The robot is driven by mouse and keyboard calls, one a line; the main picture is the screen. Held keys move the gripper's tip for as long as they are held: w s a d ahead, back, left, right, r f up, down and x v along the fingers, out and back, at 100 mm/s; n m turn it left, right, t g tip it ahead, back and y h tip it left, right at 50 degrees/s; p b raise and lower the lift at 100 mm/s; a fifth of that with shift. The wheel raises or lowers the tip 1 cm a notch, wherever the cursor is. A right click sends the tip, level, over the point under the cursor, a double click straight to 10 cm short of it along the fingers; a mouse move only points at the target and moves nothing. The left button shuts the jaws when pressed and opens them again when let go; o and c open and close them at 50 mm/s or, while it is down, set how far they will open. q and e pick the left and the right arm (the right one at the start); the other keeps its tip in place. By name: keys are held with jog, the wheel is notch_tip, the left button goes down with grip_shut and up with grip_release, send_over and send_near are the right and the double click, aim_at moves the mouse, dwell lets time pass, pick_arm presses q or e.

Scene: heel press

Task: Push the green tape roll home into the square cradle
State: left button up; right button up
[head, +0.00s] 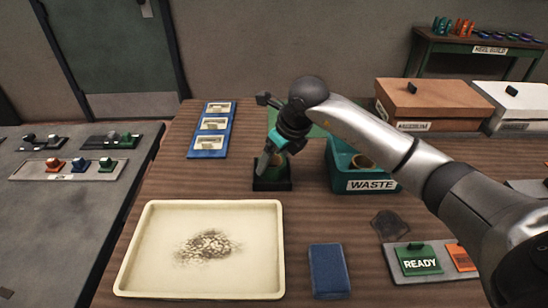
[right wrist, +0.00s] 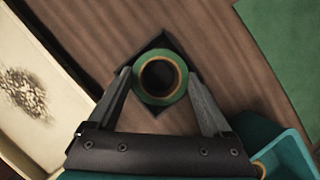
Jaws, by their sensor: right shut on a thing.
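The green tape roll (right wrist: 160,78) shows in the right wrist view as a green ring with a tan core, over the dark square cradle (right wrist: 158,42). In the head view the black cradle (head: 272,185) stands on the wooden table, and the roll (head: 280,160) is mostly hidden by my gripper. My right gripper (head: 270,165) points down at the cradle, and its two fingers (right wrist: 160,88) are closed on either side of the roll. I cannot tell how deep the roll sits. My left gripper is not in view.
A teal WASTE bin (head: 370,186) stands close to the right of the cradle. A cream tray (head: 205,290) with a grey-brown pile lies in front. A blue block (head: 328,270) and a READY card (head: 420,260) lie front right. A blue three-part rack (head: 211,130) lies behind left.

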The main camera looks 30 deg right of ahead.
jog(key=shift+f+b, duration=0.55)
jog(key=shift+f, duration=0.15)
dwell(0.7)
dwell(0.4)
jog(key=o, duration=1.3)
jog(key=shift+r, duration=0.1)
jog(key=shift+r+p, duration=2.65)
jog(key=shift+r, duration=0.8)
